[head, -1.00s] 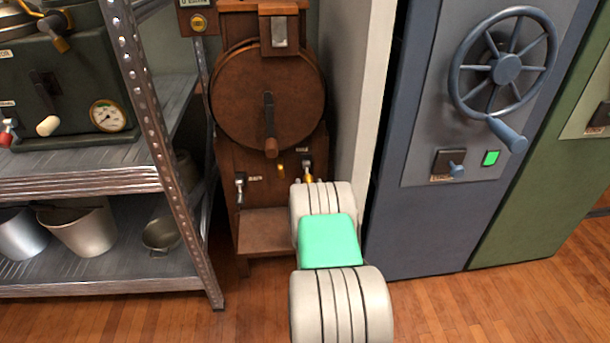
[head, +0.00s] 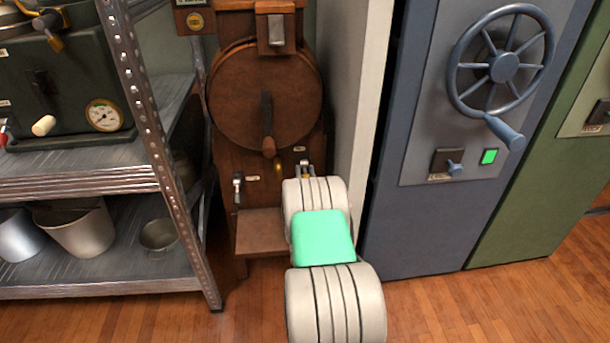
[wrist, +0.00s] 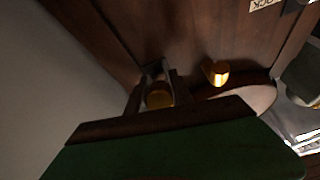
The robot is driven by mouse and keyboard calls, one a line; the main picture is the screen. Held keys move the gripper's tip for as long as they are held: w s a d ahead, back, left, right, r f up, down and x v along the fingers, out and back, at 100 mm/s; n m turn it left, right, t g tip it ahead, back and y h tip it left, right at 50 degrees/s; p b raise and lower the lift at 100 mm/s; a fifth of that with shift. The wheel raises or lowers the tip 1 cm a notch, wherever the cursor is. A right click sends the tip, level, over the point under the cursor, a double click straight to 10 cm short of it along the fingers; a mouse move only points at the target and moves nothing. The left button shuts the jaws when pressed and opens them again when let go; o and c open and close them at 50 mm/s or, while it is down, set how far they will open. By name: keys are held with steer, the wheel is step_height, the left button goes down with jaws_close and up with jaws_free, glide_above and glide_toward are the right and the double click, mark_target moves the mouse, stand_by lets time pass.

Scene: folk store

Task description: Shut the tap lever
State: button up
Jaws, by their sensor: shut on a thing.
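The tall brown wooden machine (head: 225,165) stands at the back, with a round drum front and a hanging handle. At its lower right a small brass-coloured tap lever (wrist: 158,95) shows between the grey fingers of my gripper (wrist: 155,80) in the wrist view. My gripper is shut on it. In the head view my pale arm with its mint-green section covers most of the gripper. Only the grey fingertips (head: 305,171) show, against the machine front. The lever's exact angle is hard to tell.
A second small metal lever (head: 238,188) sits at the machine's lower left. A brass knob (head: 279,167) is between them. A wooden ledge (head: 259,229) juts out below. A metal shelf (head: 80,187) stands left, and a blue cabinet (head: 420,235) with a handwheel right.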

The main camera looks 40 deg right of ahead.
jaws_close()
stand_by(0.7)
